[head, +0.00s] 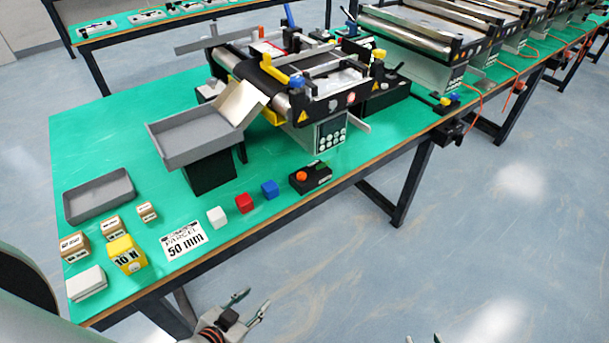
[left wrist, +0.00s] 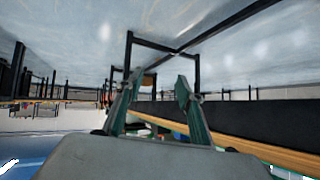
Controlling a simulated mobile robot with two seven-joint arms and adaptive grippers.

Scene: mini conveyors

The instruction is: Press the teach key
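The mini conveyor (head: 290,85) stands on the green table. Its front panel (head: 330,133) carries several round pale keys; their labels are too small to read, so I cannot tell which is the teach key. A small black box (head: 318,184) with an orange-red button (head: 301,176) sits at the table's front edge below the panel. My left gripper (head: 252,300) is open and empty, in front of the table edge and away from the keys. Its parted fingers also show in the left wrist view (left wrist: 157,88). Only the two separated fingertips of my right gripper (head: 423,339) show at the bottom edge.
A grey tray (head: 190,138) on a black stand is left of the conveyor. White (head: 217,217), red (head: 244,203) and blue (head: 269,190) cubes line the front edge, beside a parcel label card (head: 184,240). Boxes and another grey tray (head: 98,194) are at left. Open floor is right.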

